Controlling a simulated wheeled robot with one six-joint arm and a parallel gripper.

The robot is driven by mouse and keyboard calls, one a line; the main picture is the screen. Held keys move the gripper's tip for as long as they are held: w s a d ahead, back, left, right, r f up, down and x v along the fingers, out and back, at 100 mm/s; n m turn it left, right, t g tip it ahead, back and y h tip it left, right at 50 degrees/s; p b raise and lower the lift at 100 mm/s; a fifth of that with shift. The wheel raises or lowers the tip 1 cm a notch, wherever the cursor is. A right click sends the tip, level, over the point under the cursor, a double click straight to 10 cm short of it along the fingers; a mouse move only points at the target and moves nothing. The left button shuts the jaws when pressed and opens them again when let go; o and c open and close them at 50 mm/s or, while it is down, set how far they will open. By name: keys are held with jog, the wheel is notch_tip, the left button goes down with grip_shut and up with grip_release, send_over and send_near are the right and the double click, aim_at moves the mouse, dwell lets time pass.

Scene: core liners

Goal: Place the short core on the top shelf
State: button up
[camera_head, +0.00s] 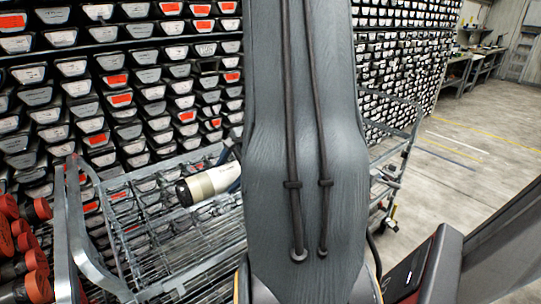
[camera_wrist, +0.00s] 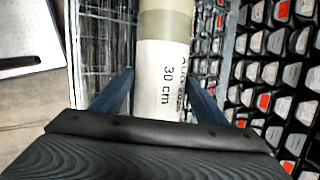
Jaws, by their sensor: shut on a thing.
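The short core (camera_head: 209,184) is a pale cylinder with a dark end, held level above the wire cart in the head view. In the head view my arm hides most of the gripper and the middle of the cart. The wire cart (camera_head: 150,220) has grey metal rails and mesh shelves. I cannot tell clearly which of its shelves is the top one.
A wall of racked trays (camera_head: 120,80) with white and orange labels stands behind the cart. Red-capped cylinders (camera_head: 32,245) are at the lower left. Open concrete floor (camera_head: 470,165) lies to the right, with a workbench (camera_head: 470,68) farther back.

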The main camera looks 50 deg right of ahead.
jog(key=shift+w+f, duration=0.1)
jog(key=shift+w, duration=0.15)
jog(key=shift+w+f, duration=0.1)
jog(key=shift+f, duration=4.7)
jog(key=o, duration=2.1)
jog(key=shift+f, duration=0.1)
jog(key=v, duration=1.2)
jog(key=s+a+n+g, duration=0.1)
jog(key=a+n+g, duration=0.1)
jog(key=a+n, duration=0.8)
jog(key=s+a+r+n+g+h, duration=0.1)
jog(key=a+n, duration=0.9)
jog(key=a, duration=1)
jog(key=shift+s+n+g+h+b, duration=0.3)
jog(key=shift+s+n+g+b, duration=0.15)
jog(key=shift+g, duration=0.55)
jog(key=shift+r, duration=0.1)
